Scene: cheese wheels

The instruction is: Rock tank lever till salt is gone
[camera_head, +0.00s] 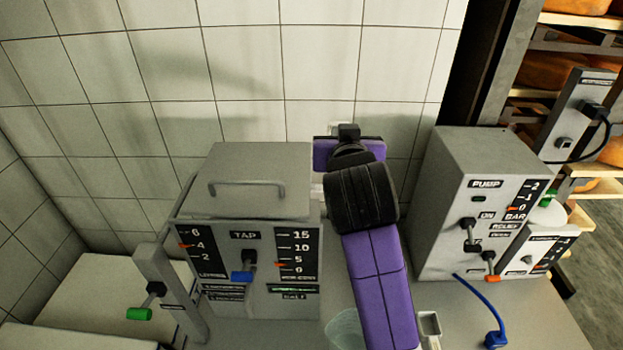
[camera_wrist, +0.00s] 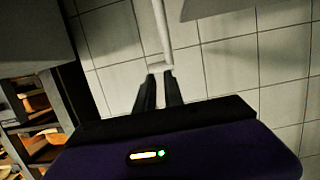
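The grey tank (camera_head: 260,196) stands on the counter, with a TAP label, two scales with orange pointers and a blue-tipped tap lever (camera_head: 242,276). A panel reading SALT (camera_head: 293,290) is low on its front and shows green marks. A pale rod (camera_wrist: 162,30) with a short crosspiece, perhaps the tank lever, is in the wrist view. My gripper (camera_wrist: 160,76) has its two dark fingers slightly apart, with the tips at this crosspiece. I cannot tell whether they grip it.
The pump box (camera_head: 466,216) stands right of my arm, with levers and a blue hose (camera_head: 484,292). A post with a green-tipped lever (camera_head: 139,313) is at the tank's front left. A clear vessel (camera_head: 343,328) stands beside my arm. Cheese shelves (camera_head: 560,69) are at the right.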

